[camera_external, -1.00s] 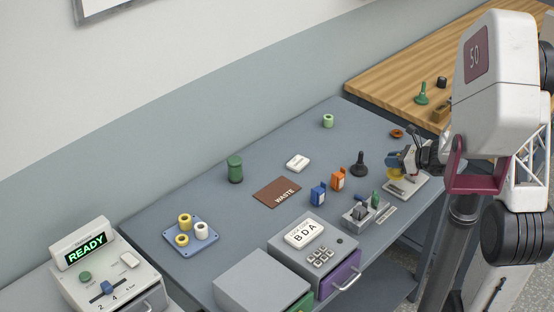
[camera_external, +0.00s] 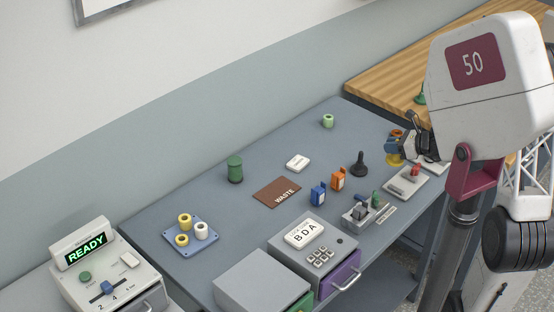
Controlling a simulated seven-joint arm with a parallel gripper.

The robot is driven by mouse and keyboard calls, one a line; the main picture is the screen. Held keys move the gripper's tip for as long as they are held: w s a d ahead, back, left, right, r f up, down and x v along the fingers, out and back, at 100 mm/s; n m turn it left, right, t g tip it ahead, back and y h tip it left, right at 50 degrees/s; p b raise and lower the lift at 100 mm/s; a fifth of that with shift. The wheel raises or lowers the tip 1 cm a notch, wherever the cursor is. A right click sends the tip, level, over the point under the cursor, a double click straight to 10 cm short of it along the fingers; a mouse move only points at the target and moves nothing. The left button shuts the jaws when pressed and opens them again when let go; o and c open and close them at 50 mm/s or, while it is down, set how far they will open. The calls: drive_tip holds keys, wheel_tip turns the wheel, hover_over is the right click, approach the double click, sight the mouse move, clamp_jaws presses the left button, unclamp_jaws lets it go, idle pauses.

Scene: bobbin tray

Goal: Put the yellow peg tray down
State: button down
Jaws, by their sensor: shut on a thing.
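My gripper (camera_external: 393,149) is at the far right of the blue-grey table, shut on a small yellow thing (camera_external: 395,160). I take this to be the yellow peg tray, but most of its shape is hidden by the gripper. It seems to be held above the table's right end; I cannot tell the exact gap. A pale blue tray (camera_external: 206,246) stands at the table's left with two yellow bobbins (camera_external: 185,221) and a white bobbin (camera_external: 201,230) on it.
A grey device with a red button (camera_external: 414,170) stands just in front of my gripper. A black knobbed piece (camera_external: 359,165), an orange box (camera_external: 338,179) and a blue box (camera_external: 318,194) stand to its left.

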drive_tip(key=s+a+n+g+y, duration=0.1)
drive_tip(key=a+n+g, duration=0.85)
drive_tip(key=a, duration=2.45)
drive_tip(key=shift+m+g, duration=0.35)
drive_tip(key=f, duration=0.5)
drive_tip(key=shift+s+a, duration=0.15)
drive_tip(key=shift+s, duration=0.1)
drive_tip(key=w+a, duration=0.3)
drive_tip(key=w, duration=0.1)
drive_tip(key=w+a+f, duration=0.1)
drive_tip(key=w+a, duration=0.2)
drive_tip(key=w, duration=0.1)
drive_tip(key=w+a, duration=0.3)
drive_tip(key=w, duration=0.1)
drive_tip(key=shift+w+a+f, duration=0.3)
drive_tip(key=shift+w+a, duration=0.05)
drive_tip(key=shift+w, duration=0.05)
drive_tip(key=shift+f, duration=1.75)
